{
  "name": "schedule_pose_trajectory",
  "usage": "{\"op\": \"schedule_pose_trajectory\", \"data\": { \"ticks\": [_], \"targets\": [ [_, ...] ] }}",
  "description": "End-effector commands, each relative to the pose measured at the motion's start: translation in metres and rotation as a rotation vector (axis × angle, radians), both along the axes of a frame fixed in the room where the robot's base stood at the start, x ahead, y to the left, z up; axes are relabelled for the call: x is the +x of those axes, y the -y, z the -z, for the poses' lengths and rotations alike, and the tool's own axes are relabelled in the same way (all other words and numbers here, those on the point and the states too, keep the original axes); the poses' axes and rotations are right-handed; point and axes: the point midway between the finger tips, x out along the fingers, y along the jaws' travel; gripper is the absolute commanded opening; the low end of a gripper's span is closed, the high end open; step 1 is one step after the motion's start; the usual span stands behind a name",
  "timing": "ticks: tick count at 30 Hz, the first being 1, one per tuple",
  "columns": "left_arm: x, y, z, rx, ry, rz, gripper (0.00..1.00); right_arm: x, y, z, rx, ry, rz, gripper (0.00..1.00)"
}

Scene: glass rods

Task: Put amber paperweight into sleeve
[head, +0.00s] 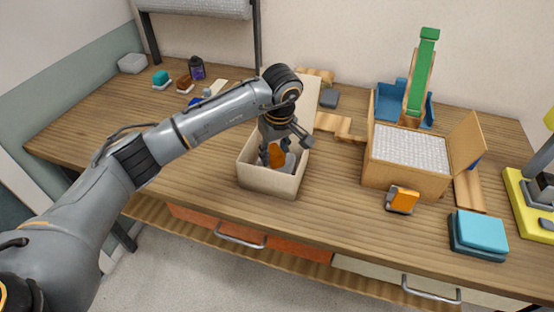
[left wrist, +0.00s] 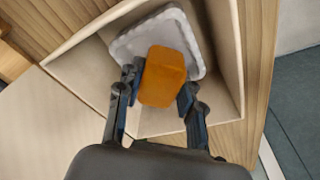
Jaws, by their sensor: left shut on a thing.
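My left gripper (head: 274,150) reaches down into an open cardboard box (head: 268,184) and is shut on an amber paperweight (head: 277,156). In the left wrist view the amber block (left wrist: 163,77) sits between the two fingers (left wrist: 158,92). A pale grey padded piece (left wrist: 132,46), probably the sleeve, lies in the box behind and under the block; in the head view only a grey part of it (head: 290,162) shows. I cannot tell whether the block touches it. A second amber block (head: 405,197) stands on the table at the right, in a dark grey holder. My right gripper is not in view.
A carton filled with white padding (head: 411,148) stands right of the box, with its flap open. Teal pads (head: 479,232) lie near the front right edge. A green-topped upright (head: 424,75) stands behind. Small items, including a dark jar (head: 196,68), stand at back left. The left front table is clear.

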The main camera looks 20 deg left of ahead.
Motion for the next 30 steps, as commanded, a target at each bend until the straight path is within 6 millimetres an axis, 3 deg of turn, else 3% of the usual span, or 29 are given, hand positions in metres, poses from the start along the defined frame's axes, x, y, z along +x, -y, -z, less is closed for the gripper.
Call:
{"op": "schedule_pose_trajectory", "data": {
  "ticks": [1,3,9,18,19,20,30],
  "targets": [
    [0.001,0.001,0.017,-0.003,-0.005,0.003,0.00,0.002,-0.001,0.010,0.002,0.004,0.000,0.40],
    [0.002,0.000,0.026,-0.002,-0.002,0.007,0.00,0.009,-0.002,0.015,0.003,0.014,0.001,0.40],
    [0.004,-0.001,0.026,-0.002,0.002,0.010,0.00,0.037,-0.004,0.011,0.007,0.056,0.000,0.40],
    [0.004,-0.001,0.034,0.000,0.000,0.010,0.00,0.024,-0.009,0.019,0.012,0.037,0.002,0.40],
    [0.004,-0.001,0.033,-0.001,0.000,0.010,0.43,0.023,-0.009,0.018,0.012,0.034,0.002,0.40],
    [0.004,-0.001,0.032,-0.001,0.000,0.010,0.47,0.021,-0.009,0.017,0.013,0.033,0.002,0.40],
    [0.004,-0.001,0.030,-0.001,0.000,0.010,0.47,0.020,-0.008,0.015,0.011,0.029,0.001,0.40]
  ]
}}
